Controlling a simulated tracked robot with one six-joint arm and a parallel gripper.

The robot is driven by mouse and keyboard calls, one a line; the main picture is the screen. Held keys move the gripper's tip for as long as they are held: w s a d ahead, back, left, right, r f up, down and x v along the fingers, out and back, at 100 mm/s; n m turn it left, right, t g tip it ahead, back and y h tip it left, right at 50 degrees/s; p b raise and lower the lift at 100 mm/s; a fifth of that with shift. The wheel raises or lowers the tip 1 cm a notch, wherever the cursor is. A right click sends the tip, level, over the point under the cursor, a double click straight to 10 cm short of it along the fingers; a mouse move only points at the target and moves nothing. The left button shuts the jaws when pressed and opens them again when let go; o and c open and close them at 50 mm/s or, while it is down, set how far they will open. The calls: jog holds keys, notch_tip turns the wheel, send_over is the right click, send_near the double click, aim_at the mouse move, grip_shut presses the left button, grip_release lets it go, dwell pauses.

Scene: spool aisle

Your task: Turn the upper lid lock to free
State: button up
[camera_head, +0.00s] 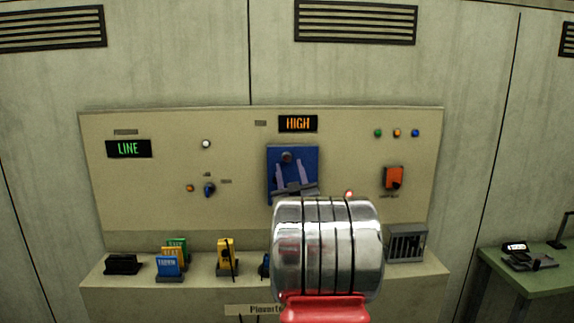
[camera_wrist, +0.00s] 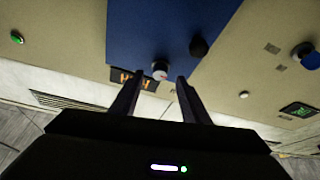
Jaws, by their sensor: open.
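A blue square plate (camera_head: 308,155) is mounted on the upright panel, below the orange HIGH display. A small round knob (camera_head: 286,157) sits near its top; I take it to be the upper lid lock. The fingers also show in the wrist view (camera_wrist: 158,82). A dark round knob (camera_wrist: 198,46) is on the plate too. My arm hides the plate's lower part.
The panel (camera_head: 150,205) carries a green LINE display (camera_head: 128,149), a blue knob (camera_head: 209,189) and an orange switch box (camera_head: 393,178). Coloured blocks (camera_head: 169,264), a yellow device (camera_head: 227,257) and a grey slotted box (camera_head: 406,243) stand on the ledge below.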

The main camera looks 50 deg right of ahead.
aim_at(287, 160)
jog(key=shift+x, duration=1.75)
jog(key=c, duration=1.1)
jog(key=shift+o, duration=0.2)
jog(key=shift+a, duration=0.15)
